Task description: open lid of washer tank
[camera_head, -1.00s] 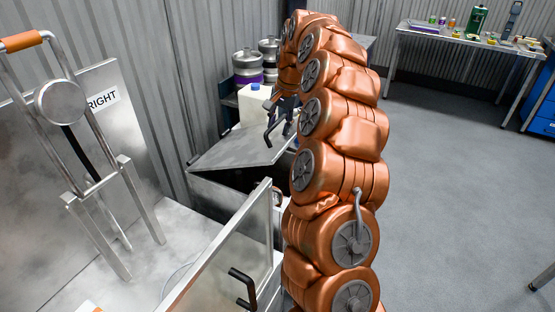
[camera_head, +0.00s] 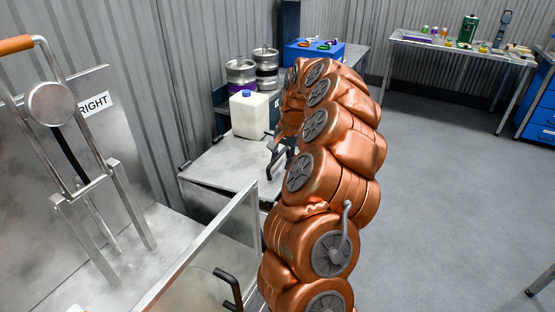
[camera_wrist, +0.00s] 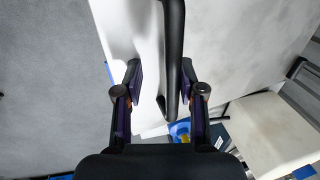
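The washer tank's lid (camera_head: 218,160) is a flat grey metal panel left of my arm in the head view; it lies down on the tank (camera_head: 222,203). A black bar handle (camera_head: 271,163) stands at its right side. In the wrist view the handle (camera_wrist: 173,50) runs between the two fingers of my gripper (camera_wrist: 161,78), nearer the right one. The fingers are apart, with a visible gap to the bar on the left. In the head view my arm hides most of the gripper and the tank's right side.
A white jug (camera_head: 249,115) with a blue cap stands just behind the lid, with metal kegs (camera_head: 241,75) and a blue box (camera_head: 314,50) beyond. A framed panel with a black handle (camera_head: 229,287) stands in front of the tank. The floor (camera_head: 440,200) at right is clear.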

